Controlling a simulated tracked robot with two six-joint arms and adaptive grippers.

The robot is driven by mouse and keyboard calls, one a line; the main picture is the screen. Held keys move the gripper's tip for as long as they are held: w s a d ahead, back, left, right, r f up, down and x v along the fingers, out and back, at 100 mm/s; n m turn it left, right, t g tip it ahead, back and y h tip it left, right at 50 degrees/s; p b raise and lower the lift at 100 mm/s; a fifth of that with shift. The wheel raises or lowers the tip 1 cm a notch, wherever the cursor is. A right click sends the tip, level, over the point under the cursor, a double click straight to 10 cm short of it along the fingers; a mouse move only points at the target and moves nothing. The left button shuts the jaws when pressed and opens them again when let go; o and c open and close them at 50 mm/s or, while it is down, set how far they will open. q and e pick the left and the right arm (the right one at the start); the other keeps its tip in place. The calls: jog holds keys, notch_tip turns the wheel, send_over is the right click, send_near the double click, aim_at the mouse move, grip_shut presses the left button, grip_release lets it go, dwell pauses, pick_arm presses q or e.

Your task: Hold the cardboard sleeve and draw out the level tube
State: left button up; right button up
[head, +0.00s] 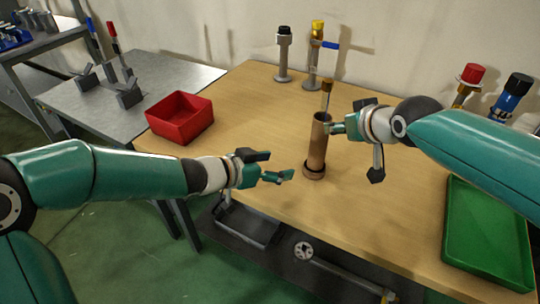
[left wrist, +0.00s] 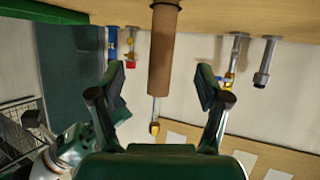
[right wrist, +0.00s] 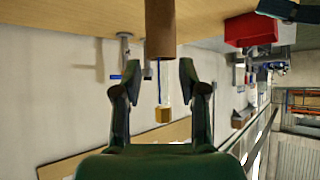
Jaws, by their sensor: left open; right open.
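The brown cardboard sleeve (head: 317,148) stands upright near the table's front edge, its foot in a dark round base (head: 313,173). The level tube (head: 326,97) sticks up from its top, with a yellowish end. My left gripper (head: 274,166) is open and empty, left of the sleeve's lower part. In the left wrist view the sleeve (left wrist: 164,50) lines up between the spread fingers, apart from them. My right gripper (head: 347,125) is open, right of the sleeve's upper part. In the right wrist view the tube's end (right wrist: 162,113) appears between its fingers; contact is not visible.
A red bin (head: 180,117) stands at the table's left, a green tray (head: 487,235) at the right. Two stands (head: 284,55) are at the back; red-capped (head: 467,84) and blue (head: 510,97) items are behind my right arm. The table's middle left is clear.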

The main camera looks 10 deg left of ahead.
aim_at(312, 150)
pick_arm(q)
jog(key=shift+m, duration=0.3)
jog(key=x, duration=0.5)
jog(key=w+r+x, duration=0.1)
jog(key=x, duration=0.5)
jog(key=r+x, duration=0.1)
jog(key=x, duration=0.4)
jog(key=shift+w+d, duration=0.1)
jog(key=shift+w, duration=0.35)
grip_shut()
